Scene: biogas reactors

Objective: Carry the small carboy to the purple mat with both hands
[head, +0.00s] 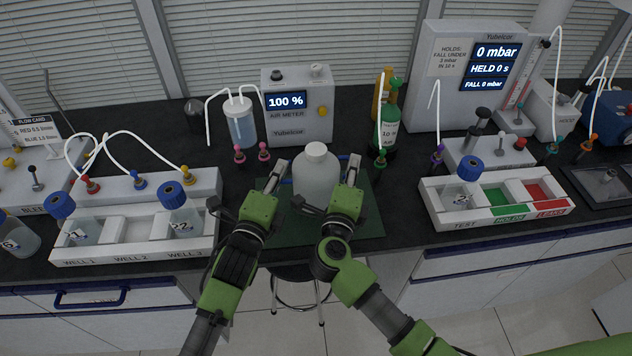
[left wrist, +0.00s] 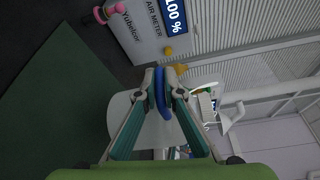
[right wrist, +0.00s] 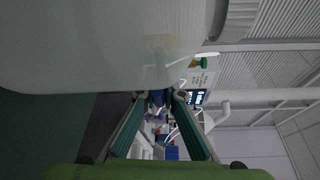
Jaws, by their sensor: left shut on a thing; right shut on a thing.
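The small carboy (head: 316,180) is a whitish bottle with a white cap, upright between my two grippers. My left gripper (head: 281,166) is shut on its left blue handle, which shows between the fingers in the left wrist view (left wrist: 161,92). My right gripper (head: 353,162) is shut on the right blue handle, partly seen in the right wrist view (right wrist: 156,98). The carboy is over a dark green mat (head: 275,233); I cannot tell whether it touches it. No purple mat is visible in these frames.
The air meter (head: 298,125) stands behind the carboy, with gas cylinders (head: 390,122) behind right. A well rack (head: 135,240) with bottles is left; a test tray (head: 495,203) is right. Pink-topped fittings (head: 263,152) stand close behind. A stool (head: 300,285) is below the front edge.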

